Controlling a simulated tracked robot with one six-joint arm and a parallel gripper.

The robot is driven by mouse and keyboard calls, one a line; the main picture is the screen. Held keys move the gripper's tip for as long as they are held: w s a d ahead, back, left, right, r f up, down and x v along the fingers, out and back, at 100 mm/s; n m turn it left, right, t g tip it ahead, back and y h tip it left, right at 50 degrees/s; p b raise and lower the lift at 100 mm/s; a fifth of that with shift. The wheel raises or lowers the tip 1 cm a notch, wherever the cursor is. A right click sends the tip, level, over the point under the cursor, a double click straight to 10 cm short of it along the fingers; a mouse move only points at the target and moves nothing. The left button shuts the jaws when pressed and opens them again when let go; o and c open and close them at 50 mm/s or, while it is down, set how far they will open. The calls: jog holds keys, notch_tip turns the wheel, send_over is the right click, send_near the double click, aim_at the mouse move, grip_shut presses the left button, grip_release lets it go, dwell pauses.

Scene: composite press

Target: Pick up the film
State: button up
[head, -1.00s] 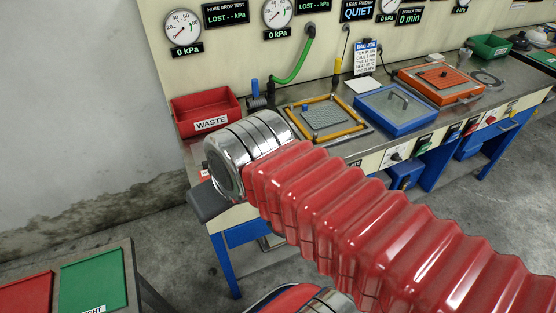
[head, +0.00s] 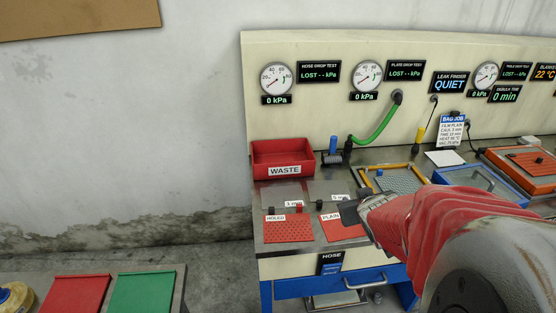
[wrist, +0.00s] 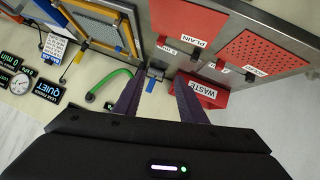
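A red plain film (head: 340,230), marked PLAIN, lies flat on the metal bench top near its front edge; my gripper (head: 352,212) partly covers its right side in the head view. In the wrist view the plain film (wrist: 187,22) is at the top, ahead of and above the fingers. A red film with holes (head: 288,231), marked HOLED, lies to its left; it also shows in the wrist view (wrist: 262,60). My gripper (wrist: 159,78) is open, its two dark fingers apart with nothing held between them. The height above the bench is hard to tell.
A red waste bin (head: 283,158) stands behind the films. A yellow frame with grey mesh (head: 400,180), a blue-framed unit (head: 478,180) and a green hose (head: 376,128) are nearby. Red and green trays (head: 143,293) are front left.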

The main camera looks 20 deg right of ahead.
jog(key=d+f+t, duration=0.1)
jog(key=f, duration=0.1)
jog(key=s+d+f+t+y, duration=0.1)
jog(key=d+f, duration=0.1)
jog(key=s+d+f+t, duration=0.1)
jog(key=d+f, duration=0.1)
jog(key=f, duration=0.1)
jog(key=shift+s+d+f+y, duration=0.1)
jog(key=shift+s+d+y, duration=0.1)
jog(key=shift+y, duration=0.2)
jog(key=shift+s+a+f+t+y, duration=0.1)
jog(key=shift+s+f+t+y, duration=0.1)
jog(key=shift+s+t+y, duration=0.15)
